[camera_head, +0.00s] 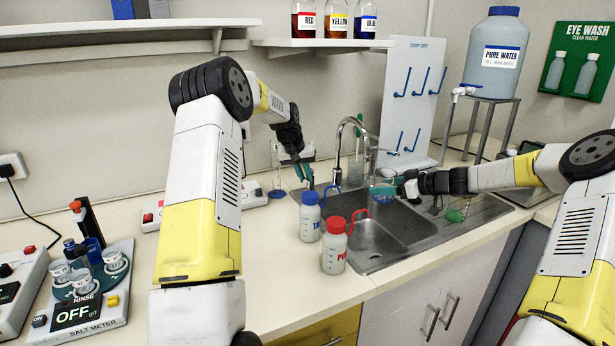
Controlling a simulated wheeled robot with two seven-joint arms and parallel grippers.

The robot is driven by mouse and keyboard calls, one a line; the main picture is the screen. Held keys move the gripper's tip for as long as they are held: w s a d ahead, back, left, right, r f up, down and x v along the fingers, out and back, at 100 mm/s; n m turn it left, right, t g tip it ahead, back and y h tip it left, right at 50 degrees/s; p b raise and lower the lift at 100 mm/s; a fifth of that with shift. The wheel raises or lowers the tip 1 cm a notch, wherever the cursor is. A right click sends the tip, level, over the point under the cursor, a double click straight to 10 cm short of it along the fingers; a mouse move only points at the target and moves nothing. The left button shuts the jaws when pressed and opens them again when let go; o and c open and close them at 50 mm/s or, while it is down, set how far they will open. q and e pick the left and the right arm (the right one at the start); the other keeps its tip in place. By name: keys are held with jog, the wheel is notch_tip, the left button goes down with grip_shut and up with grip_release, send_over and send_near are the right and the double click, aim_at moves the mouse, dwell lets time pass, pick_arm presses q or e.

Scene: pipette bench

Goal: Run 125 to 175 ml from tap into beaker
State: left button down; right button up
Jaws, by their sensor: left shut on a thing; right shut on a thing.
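The beaker (383,191), with blue showing on it, is in my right gripper (396,187) over the sink. My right gripper is shut on it. The tap (343,128) is a curved metal spout at the back of the sink, and the beaker is to the right of its column. I cannot tell whether water runs or how full the beaker is. My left gripper (304,170), with teal fingers, is left of the tap, above and behind the blue-capped bottle (310,222). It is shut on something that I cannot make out.
A red-capped bottle (334,252) stands at the sink's (373,240) front left edge. A clear cylinder (277,168) stands behind my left arm. A white peg board (410,100) and the pure water tank (495,55) are behind. A salt meter (85,308) is at front left.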

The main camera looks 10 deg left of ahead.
dwell(0.4)
pick_arm(q)
jog(key=c, duration=1.5)
grip_release()
jog(key=shift+o, duration=0.2)
jog(key=v, duration=1.2)
jog(key=shift+a, duration=0.1)
